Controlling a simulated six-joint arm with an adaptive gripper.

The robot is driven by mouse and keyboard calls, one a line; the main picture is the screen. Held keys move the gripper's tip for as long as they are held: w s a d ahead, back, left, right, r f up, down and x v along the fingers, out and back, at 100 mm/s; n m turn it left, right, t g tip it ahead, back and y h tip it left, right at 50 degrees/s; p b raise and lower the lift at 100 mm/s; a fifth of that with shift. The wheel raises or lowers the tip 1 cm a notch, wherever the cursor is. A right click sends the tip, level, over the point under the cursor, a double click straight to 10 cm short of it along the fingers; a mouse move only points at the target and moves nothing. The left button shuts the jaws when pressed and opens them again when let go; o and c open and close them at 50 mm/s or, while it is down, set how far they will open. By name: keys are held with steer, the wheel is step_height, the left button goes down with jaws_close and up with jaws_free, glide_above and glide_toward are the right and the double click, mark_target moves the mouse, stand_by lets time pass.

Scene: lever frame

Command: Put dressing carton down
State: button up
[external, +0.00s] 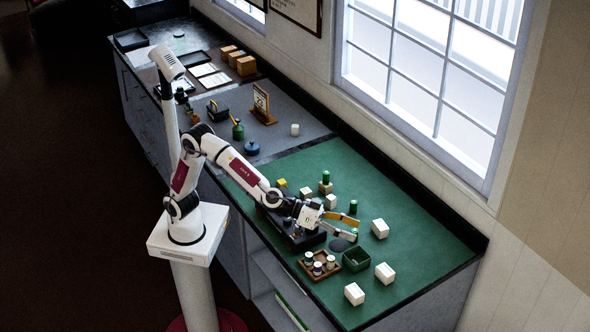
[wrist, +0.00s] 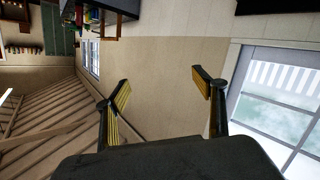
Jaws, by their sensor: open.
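My gripper (external: 356,230) is open and empty above the green mat, its yellow-lined fingers spread and pointing right. In the wrist view the fingers (wrist: 162,84) are wide apart with only wall and window beyond. Three white cartons sit on the mat (external: 430,252): one (external: 380,228) just right of my fingertips, one (external: 385,272) nearer the right front, and one (external: 354,293) by the front edge. All are apart from my gripper. I cannot tell which is the dressing carton; no labels are readable.
A green open bin (external: 356,259) and a wooden tray (external: 306,267) of several jars stand in front of my gripper. A dark disc (external: 339,245) lies below it. Small cream blocks (external: 331,201) and green cylinders (external: 353,206) stand behind. The mat's far right is clear.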

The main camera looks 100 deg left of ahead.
steer(key=w+d+f+n+y, duration=0.2)
steer(key=w+f+y, duration=0.15)
steer(key=f, duration=0.25)
steer(key=n+g+y, duration=0.1)
steer(key=n+y, duration=0.1)
glide_above(352, 292)
steer(key=w+d, duration=0.2)
step_height(352, 292, down, 7)
steer(key=s+f+g+y, duration=0.1)
steer(key=s+f, duration=0.1)
steer(key=f, duration=0.3)
steer(key=s+d+f+g+y, duration=0.1)
steer(key=s+f+y, duration=0.1)
steer(key=f, duration=0.3)
steer(key=s+d+f+n+g+y, duration=0.1)
steer(key=f+g, duration=0.1)
steer(key=f, duration=0.3)
steer(key=shift+s+y, duration=0.25)
steer(key=shift+s, duration=0.15)
steer(key=shift+s+f, duration=0.2)
steer(key=shift+f, duration=0.1)
steer(key=shift+x, duration=1.25)
